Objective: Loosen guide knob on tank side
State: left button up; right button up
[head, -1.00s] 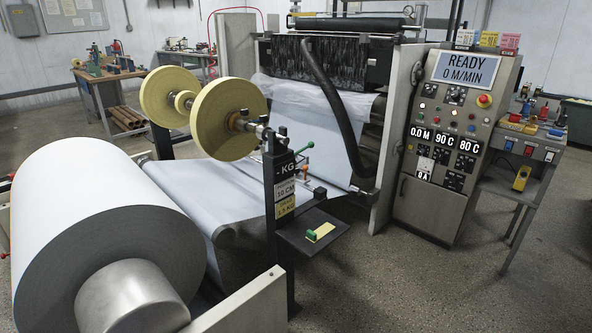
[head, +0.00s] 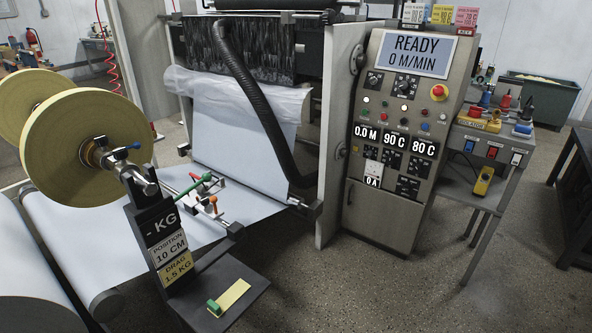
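A guide assembly (head: 205,203) with a metal bar sits over the white web, left of the coating machine. It carries a green-handled part (head: 194,184) and a small orange-red knob (head: 213,199). I cannot tell which of these is the guide knob on the tank side, nor how tight either is. The white web (head: 120,220) runs beneath the bar and rises into the machine (head: 248,130). Neither of my grippers is in view.
The control cabinet (head: 395,140) reads READY, 0 M/MIN. A side table (head: 487,165) holds tools. Floor at front right is clear.

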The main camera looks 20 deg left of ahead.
aim_at(205, 201)
jog(key=i+l, duration=0.1)
jog(key=i, duration=0.6)
jog(key=i+l+z, duration=0.1)
jog(key=i, duration=0.55)
jog(key=i+u, duration=0.2)
jog(key=u, duration=0.2)
jog(key=i+l+u, duration=0.1)
jog(key=u, duration=0.3)
jog(key=i+l+u, duration=0.15)
jog(key=u, duration=0.3)
jog(key=i+l+u, duration=0.2)
jog(key=u, duration=0.2)
jog(key=i+l, duration=0.05)
